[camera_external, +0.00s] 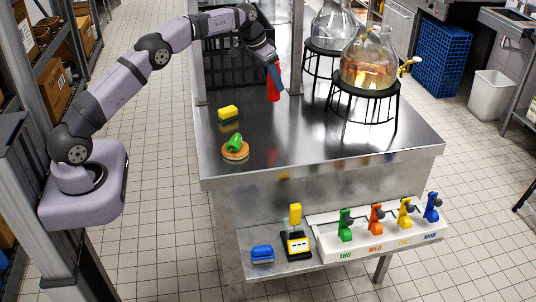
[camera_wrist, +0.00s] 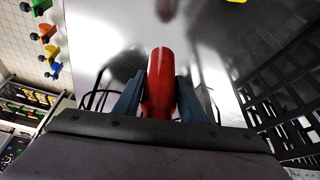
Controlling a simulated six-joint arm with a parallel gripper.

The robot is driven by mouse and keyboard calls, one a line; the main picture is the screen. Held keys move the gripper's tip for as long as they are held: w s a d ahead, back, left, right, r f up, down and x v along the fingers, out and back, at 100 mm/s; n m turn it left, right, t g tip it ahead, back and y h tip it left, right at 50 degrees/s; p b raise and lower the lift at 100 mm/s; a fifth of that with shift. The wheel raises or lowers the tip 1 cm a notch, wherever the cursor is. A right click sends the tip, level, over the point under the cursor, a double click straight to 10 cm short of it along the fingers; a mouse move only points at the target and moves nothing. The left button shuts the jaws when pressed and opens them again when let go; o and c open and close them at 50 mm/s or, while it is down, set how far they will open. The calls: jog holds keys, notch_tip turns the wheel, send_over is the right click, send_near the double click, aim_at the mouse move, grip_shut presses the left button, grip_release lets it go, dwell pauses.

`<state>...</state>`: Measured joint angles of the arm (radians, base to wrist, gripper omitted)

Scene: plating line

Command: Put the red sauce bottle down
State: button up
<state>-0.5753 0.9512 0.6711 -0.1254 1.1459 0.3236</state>
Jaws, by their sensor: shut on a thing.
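The red sauce bottle (camera_external: 273,88) is held by my gripper (camera_external: 272,68) over the back part of the steel counter (camera_external: 290,145). In the wrist view the bottle (camera_wrist: 161,82) lies between the two blue fingers of my gripper (camera_wrist: 165,98), which are shut on it. Its red body extends past the fingertips. In the outside view the bottle hangs slightly tilted below the fingers. Whether its lower end touches the counter I cannot tell for sure. The part inside the grip is hidden.
A yellow sponge (camera_external: 228,112) and a round orange item with a green top (camera_external: 235,150) lie at the counter's left. Glass dispensers on black stands (camera_external: 365,95) are to the right. A black rack (camera_external: 235,60) stands behind. The front centre is clear.

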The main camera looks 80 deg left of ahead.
jog(key=w+d+m+p, duration=0.1)
jog(key=w+d+p, duration=0.1)
jog(key=w+d, duration=0.6)
jog(key=shift+s+d+f+p, duration=0.15)
jog(key=shift+s+f+p, duration=0.1)
jog(key=shift+f, duration=1.4)
jog(key=shift+s+d+f+p, duration=0.2)
jog(key=shift+f+p, duration=0.1)
jog(key=shift+f, duration=1.3)
jog(key=shift+s+d+f+p, duration=0.15)
jog(key=shift+s+f+p, duration=0.1)
jog(key=shift+f, duration=1.4)
jog(key=shift+f, duration=0.15)
jog(key=o, duration=1.2)
jog(key=shift+h, duration=0.3)
jog(key=shift+r, duration=0.2)
jog(key=b+v, duration=0.4)
jog(key=v, duration=0.7)
jog(key=shift+s+r, duration=0.3)
jog(key=shift+s, duration=0.05)
jog(key=shift+d, duration=0.1)
